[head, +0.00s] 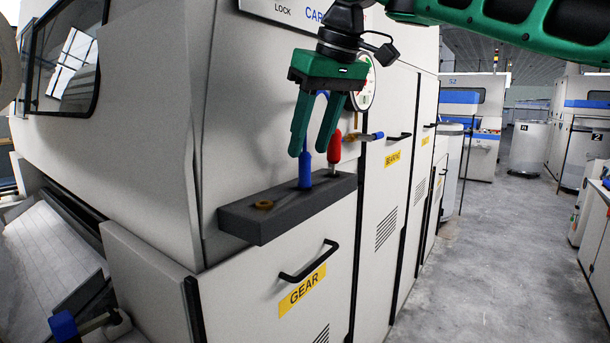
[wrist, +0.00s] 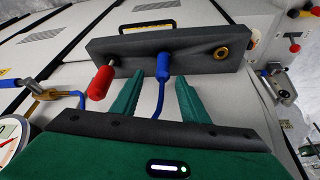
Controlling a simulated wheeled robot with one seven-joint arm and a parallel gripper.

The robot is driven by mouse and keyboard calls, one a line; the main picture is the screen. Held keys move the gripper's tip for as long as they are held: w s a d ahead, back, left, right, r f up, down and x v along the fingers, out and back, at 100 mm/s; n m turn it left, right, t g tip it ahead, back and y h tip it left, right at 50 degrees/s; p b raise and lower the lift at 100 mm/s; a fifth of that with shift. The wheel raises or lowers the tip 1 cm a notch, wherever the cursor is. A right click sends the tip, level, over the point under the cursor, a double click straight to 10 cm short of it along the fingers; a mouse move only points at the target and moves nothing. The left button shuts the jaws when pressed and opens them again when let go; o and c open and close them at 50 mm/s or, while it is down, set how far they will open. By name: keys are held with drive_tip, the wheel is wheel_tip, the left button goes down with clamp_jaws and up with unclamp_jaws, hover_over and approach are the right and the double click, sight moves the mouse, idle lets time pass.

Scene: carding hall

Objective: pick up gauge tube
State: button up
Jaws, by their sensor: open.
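A blue piece with a thick cylindrical body (head: 305,171) and a thin bent tube above it stands upright in a dark grey block (head: 285,212). It looks like the gauge tube, though no label shows. In the wrist view its thick blue body (wrist: 163,65) meets the block, and its thin tube runs back toward my palm. My gripper (head: 306,152) is open and points down over the block. In the wrist view my gripper's fingertips (wrist: 160,80) lie either side of the blue piece, with gaps visible. The thin tube is partly hidden behind the fingers in the head view.
A red-handled tool (head: 334,147) stands close beside the blue piece. A brass ring (head: 264,205) sits at the block's other end. A dial gauge (head: 366,88) and a blue-handled valve (head: 374,136) are on the machine wall nearby. The aisle (head: 490,250) at right is clear.

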sight(307, 154)
drive_tip(key=shift+w+a+f, duration=0.1)
drive_tip(key=shift+a+f, duration=0.1)
drive_tip(key=shift+f, duration=0.45)
drive_tip(key=shift+a+f, duration=0.2)
drive_tip(key=shift+f, duration=0.45)
drive_tip(key=shift+x, duration=1.15)
clamp_jaws()
